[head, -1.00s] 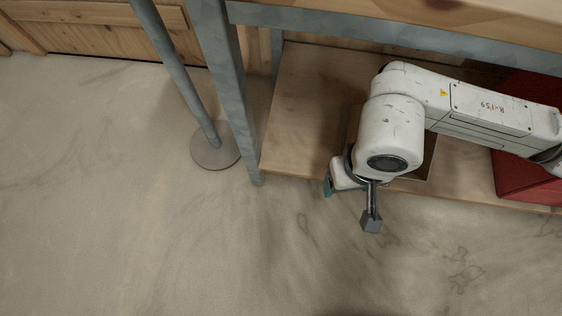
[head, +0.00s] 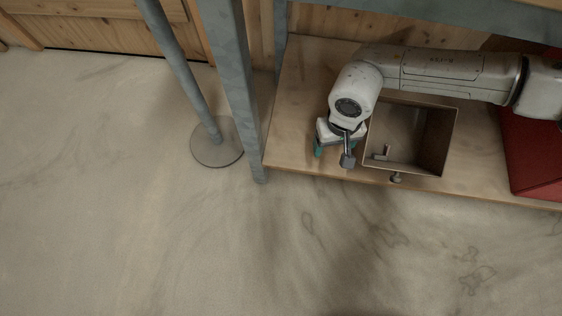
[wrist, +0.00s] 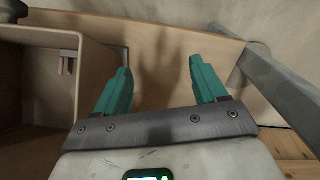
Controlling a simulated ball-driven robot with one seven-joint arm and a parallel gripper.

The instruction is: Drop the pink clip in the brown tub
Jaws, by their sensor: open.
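The brown tub (head: 448,140) is an open square box on the wooden shelf, right of my gripper in the head view. In the wrist view its wall (wrist: 92,95) stands left of my fingers. A small pinkish-grey piece, seemingly the pink clip (head: 384,154), lies inside the tub near its front left corner. It also shows in the wrist view (wrist: 67,65), apart from my fingers. My gripper (wrist: 159,66) is open with its teal fingers spread and nothing between them. In the head view my gripper (head: 319,150) is beside the tub, over the shelf's front left part.
A grey metal post (head: 238,90) rises at the shelf's left end. A red box (head: 532,155) sits at the right. A small dark knob-like thing (head: 396,178) is at the shelf's front edge. A pole on a round base (head: 216,145) stands left. The floor in front is clear.

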